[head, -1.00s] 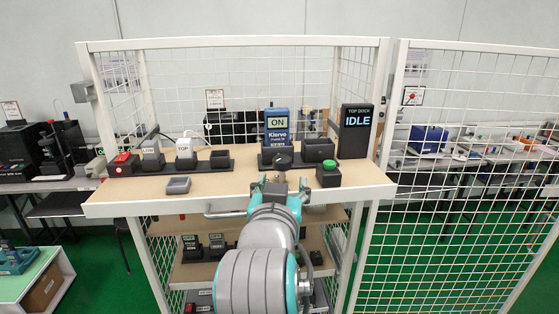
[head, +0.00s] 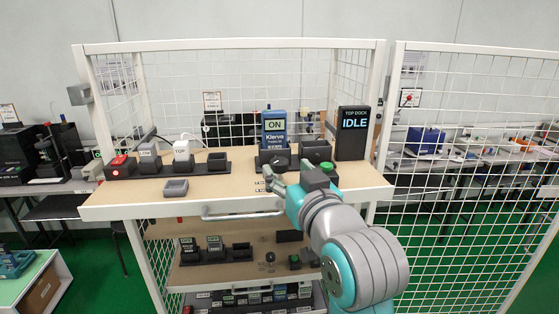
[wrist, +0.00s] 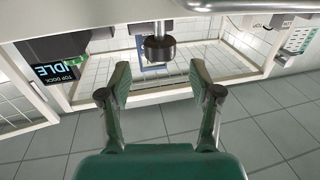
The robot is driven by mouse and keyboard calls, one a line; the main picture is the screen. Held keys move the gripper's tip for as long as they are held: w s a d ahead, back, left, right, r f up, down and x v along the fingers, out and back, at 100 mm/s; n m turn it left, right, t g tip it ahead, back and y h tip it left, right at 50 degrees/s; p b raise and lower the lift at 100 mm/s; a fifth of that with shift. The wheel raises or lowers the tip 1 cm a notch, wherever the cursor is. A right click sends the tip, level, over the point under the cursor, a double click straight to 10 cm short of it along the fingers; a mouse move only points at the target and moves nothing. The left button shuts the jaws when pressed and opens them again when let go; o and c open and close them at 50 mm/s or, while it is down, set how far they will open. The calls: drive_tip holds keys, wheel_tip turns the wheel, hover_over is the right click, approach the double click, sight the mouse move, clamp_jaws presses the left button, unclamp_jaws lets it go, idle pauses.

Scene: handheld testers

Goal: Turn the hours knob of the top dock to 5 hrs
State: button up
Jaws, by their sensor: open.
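The dark round knob (head: 280,162) is on the top shelf, in front of the blue tester (head: 275,128) whose screen reads ON. In the wrist view the knob (wrist: 159,48) hangs in the upside-down picture, just beyond my fingertips and roughly centred between them. Its pointer and scale cannot be read. The top dock sign (head: 353,125) reads IDLE; it shows upside down in the wrist view (wrist: 60,74). My gripper (head: 270,180) is open and empty, in front of the knob and apart from it. Both fingers show spread in the wrist view (wrist: 158,72).
A small grey tray (head: 176,187) lies in front. A green button (head: 327,166) is right of the knob. A handle (head: 240,216) runs along the front edge.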

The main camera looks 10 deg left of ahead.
sight(282, 165)
drive_tip(key=shift+x, duration=2.65)
drive_tip(key=c, duration=1.2)
